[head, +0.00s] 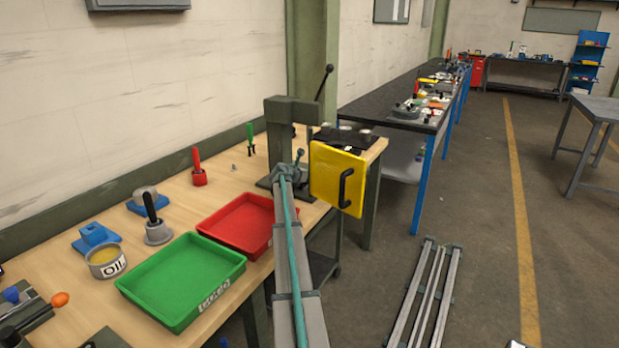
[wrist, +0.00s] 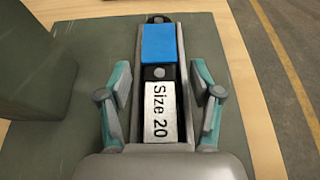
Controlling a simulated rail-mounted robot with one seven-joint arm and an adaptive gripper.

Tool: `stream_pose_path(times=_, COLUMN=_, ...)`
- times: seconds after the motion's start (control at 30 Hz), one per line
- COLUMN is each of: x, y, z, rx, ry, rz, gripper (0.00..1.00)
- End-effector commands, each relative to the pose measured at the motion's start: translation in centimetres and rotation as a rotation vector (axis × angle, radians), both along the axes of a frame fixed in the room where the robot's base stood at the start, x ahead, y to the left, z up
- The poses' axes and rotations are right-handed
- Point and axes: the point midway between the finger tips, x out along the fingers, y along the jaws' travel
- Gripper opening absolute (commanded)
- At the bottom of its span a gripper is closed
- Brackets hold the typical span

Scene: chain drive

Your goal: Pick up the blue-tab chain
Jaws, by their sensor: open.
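The blue-tab chain shows in the wrist view as a narrow dark strip with a blue tab (wrist: 158,43) and a pale label (wrist: 160,110) reading "Size 20". It lies at a dark green metal base. My gripper (wrist: 160,82) is open, with one teal-edged finger on each side of the strip and a visible gap to it on both sides. In the head view my gripper (head: 287,172) is at the foot of the dark green press (head: 292,122). My arm and gripper hide the chain there.
A red tray (head: 213,222) and a green tray (head: 140,284) lie on the wooden bench to the left. A yellow panel with a black handle (head: 328,182) stands close at the right. A long lever (head: 324,82) rises from the press. The floor at right is partly clear.

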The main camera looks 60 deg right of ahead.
Motion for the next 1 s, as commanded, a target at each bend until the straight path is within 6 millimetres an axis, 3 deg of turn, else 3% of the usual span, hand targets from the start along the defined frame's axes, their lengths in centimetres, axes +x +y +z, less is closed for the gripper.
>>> stream_pose_path(times=0.1, x=0.0, y=0.07, z=0.02, rx=0.0, ry=0.0, rz=0.0, gripper=0.65)
stream_pose_path(times=0.5, x=0.0, y=0.1, z=0.04, rx=0.0, ry=0.0, rz=0.001, gripper=0.0)
stream_pose_path(times=1.0, x=0.05, y=0.07, z=0.78, rx=-0.004, ry=-0.002, rz=0.001, gripper=0.0)
